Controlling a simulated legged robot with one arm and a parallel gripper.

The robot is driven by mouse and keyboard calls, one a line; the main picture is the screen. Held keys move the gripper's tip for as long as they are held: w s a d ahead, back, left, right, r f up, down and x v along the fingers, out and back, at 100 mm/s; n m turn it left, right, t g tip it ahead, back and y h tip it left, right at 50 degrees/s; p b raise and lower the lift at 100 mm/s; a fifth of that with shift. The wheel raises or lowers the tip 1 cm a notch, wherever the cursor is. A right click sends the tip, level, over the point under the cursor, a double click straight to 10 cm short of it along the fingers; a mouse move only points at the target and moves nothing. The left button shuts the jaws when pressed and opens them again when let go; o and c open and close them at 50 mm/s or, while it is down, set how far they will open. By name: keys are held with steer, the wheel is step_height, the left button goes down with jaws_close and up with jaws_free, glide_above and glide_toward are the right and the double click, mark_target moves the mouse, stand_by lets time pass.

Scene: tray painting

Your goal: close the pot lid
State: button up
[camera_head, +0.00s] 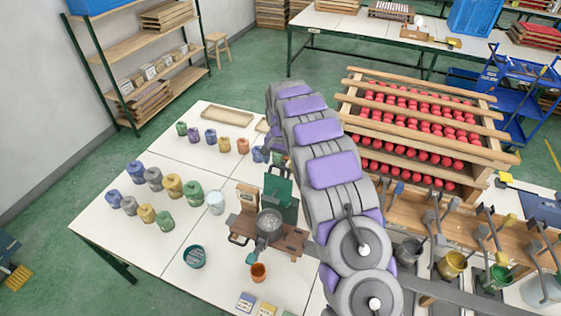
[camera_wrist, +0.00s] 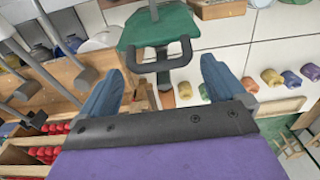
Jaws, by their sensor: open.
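A grey round pot (camera_head: 268,223) sits in a small wooden stand on the white table in the head view, its top uncovered. A green panel (camera_head: 278,188), which looks like its lid, stands raised behind it. In the wrist view a green plate (camera_wrist: 160,28) with a dark loop handle (camera_wrist: 162,64) is at top centre. My gripper (camera_wrist: 162,82) is open, its two blue fingers spread either side of the handle's line. The handle lies just beyond the fingertips or between them; the depth is hard to tell. In the head view my arm largely hides the gripper.
Paint jars (camera_head: 172,185) stand in rows on the table's left. A teal bowl (camera_head: 194,257) and an orange cup (camera_head: 258,272) are in front of the stand. A wooden rack with red pieces (camera_head: 420,130) and paint pots with tools (camera_head: 453,265) are at right.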

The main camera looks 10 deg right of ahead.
steer(key=shift+f, duration=0.55)
steer(key=c, duration=1.2)
steer(key=shift+c, duration=0.2)
steer(key=shift+s, duration=0.15)
